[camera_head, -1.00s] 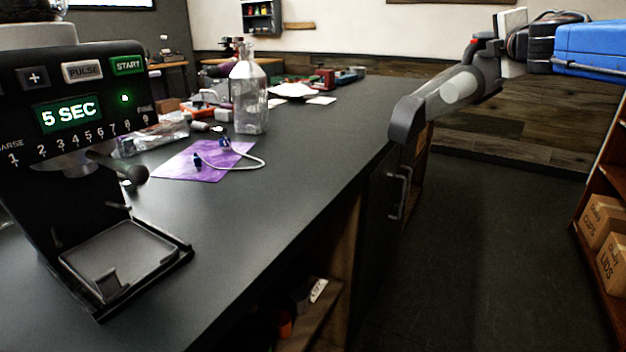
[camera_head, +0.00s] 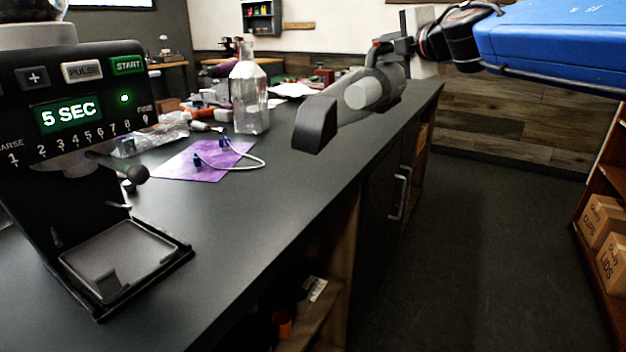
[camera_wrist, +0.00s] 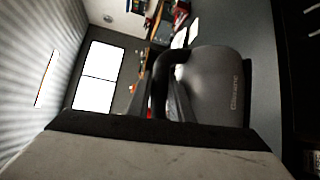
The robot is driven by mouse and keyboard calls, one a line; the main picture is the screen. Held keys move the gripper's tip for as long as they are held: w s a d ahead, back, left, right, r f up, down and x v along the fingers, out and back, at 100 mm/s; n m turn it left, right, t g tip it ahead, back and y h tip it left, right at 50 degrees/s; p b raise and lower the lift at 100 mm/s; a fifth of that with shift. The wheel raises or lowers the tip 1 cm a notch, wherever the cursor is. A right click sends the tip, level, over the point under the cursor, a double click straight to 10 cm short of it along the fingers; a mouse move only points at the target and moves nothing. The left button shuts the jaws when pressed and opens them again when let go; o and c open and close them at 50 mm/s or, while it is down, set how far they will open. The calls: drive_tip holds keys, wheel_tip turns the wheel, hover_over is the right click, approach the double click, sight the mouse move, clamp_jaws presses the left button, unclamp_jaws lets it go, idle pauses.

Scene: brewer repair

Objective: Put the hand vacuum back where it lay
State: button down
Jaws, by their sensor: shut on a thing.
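The hand vacuum (camera_head: 352,98) is grey with a black nozzle at its left end. My gripper (camera_head: 392,50) is shut on its handle and holds it up over the right part of the dark counter (camera_head: 285,195). The nozzle points left and toward the camera, tilted down. In the wrist view the vacuum's grey body (camera_wrist: 215,85) and dark handle fill the middle, and my fingers there are partly hidden behind the wrist. No empty resting spot for the vacuum is marked in view.
A grinder (camera_head: 80,110) with a green display stands at the near left. A purple cloth (camera_head: 190,165) with a white cable, a clear glass bottle (camera_head: 248,95) and clutter occupy the counter's left and back. The near middle of the counter is bare. Boxes (camera_head: 600,220) stand on a shelf at right.

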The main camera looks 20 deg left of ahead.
drive_tip(key=s+a+f+g, duration=0.2)
drive_tip(key=s+a, duration=0.5)
drive_tip(key=s, duration=0.1)
wheel_tip(320, 180, down, 6)
drive_tip(key=shift+w+n+y, duration=0.15)
drive_tip(key=shift+n+y, duration=0.15)
drive_tip(key=shift+y, duration=0.1)
drive_tip(key=shift+a+f, duration=0.1)
drive_tip(key=shift+f, duration=1.85)
drive_tip(key=c, duration=1.6)
unclamp_jaws()
drive_tip(key=shift+f, duration=0.25)
